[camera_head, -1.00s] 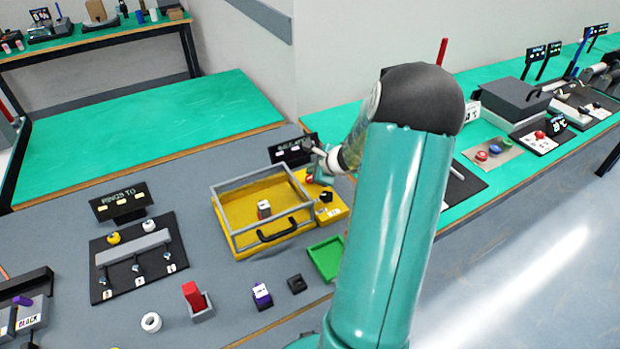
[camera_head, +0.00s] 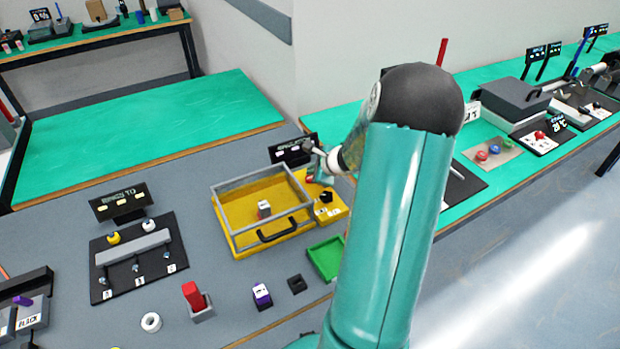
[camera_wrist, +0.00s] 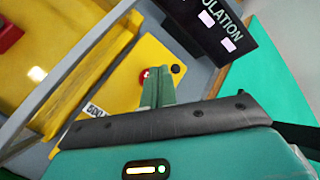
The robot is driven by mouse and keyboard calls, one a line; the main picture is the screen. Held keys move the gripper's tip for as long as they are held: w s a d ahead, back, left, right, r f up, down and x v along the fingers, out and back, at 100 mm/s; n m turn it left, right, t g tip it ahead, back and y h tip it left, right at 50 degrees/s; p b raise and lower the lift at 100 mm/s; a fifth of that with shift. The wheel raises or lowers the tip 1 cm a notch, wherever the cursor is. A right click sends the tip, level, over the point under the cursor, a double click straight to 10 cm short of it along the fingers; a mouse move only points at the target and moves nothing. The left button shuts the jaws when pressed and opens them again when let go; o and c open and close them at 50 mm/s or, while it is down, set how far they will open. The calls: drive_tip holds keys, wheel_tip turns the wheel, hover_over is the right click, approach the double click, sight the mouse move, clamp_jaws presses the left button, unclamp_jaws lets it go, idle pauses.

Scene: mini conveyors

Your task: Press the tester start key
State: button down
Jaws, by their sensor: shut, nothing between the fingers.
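The tester is a yellow tray (camera_head: 247,217) with a grey-framed cover and black handle; a small white-and-red block (camera_head: 264,209) sits inside. A yellow control strip (camera_wrist: 128,88) runs along its right side. On it, the wrist view shows a red round key (camera_wrist: 144,77), partly hidden by my fingers, and a small black button (camera_wrist: 175,69). My gripper (camera_wrist: 159,72) is shut and empty, its fingertips over the strip right at the red key. Whether they touch or depress it cannot be told. In the head view my gripper (camera_head: 316,180) is small and partly blocked by my arm.
A dark sign (camera_wrist: 219,25) ending in "ULATION" stands close behind the strip. A black knob (camera_head: 326,197) sits on the strip's near end.

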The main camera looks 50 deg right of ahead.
drive_tip(key=shift+f, duration=0.35)
drive_tip(key=shift+f, duration=0.35)
idle(0.7)
drive_tip(key=shift+r, duration=0.8)
drive_tip(key=shift+r, duration=2.5)
